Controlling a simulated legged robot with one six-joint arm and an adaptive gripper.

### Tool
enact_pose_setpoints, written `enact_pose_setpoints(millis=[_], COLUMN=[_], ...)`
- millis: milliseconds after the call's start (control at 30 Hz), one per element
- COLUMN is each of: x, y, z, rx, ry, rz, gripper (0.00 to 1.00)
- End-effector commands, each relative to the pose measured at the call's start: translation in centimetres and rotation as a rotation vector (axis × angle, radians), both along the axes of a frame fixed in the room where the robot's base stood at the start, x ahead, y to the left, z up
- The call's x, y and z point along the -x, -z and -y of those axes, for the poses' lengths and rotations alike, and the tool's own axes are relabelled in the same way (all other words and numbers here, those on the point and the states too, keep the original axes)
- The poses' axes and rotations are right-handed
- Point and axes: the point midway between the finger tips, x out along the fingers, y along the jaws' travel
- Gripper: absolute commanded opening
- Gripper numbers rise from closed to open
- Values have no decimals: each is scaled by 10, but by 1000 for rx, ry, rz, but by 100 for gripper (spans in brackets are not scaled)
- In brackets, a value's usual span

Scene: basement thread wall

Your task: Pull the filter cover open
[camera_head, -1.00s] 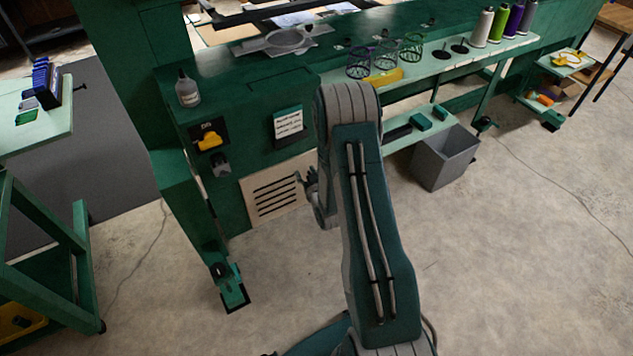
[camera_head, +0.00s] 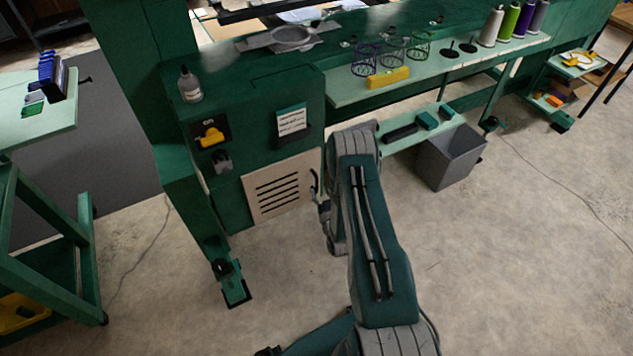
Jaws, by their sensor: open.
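The filter cover (camera_head: 280,186) is a pale beige panel with several dark horizontal slots. It sits low on the front of the green machine cabinet and looks flush and closed. My gripper (camera_head: 318,192) is a small dark shape seen edge-on just right of the cover, beside its right edge. It is open, and its fingers are partly hidden by my arm. I cannot tell whether it touches the cover or a handle there.
A yellow rotary switch (camera_head: 211,137) and a white label card (camera_head: 291,121) are above the cover. A grey bin (camera_head: 450,157) stands to the right under the shelf. A green trolley (camera_head: 50,230) is at the left. Concrete floor before the cabinet is clear.

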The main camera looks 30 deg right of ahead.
Motion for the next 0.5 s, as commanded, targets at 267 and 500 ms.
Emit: enact_pose_setpoints(millis=[267, 500], x=[-39, -45], y=[0, 0], z=[6, 7], rx=[0, 0], ry=[0, 0], rz=[1, -2], gripper=[51, 51])
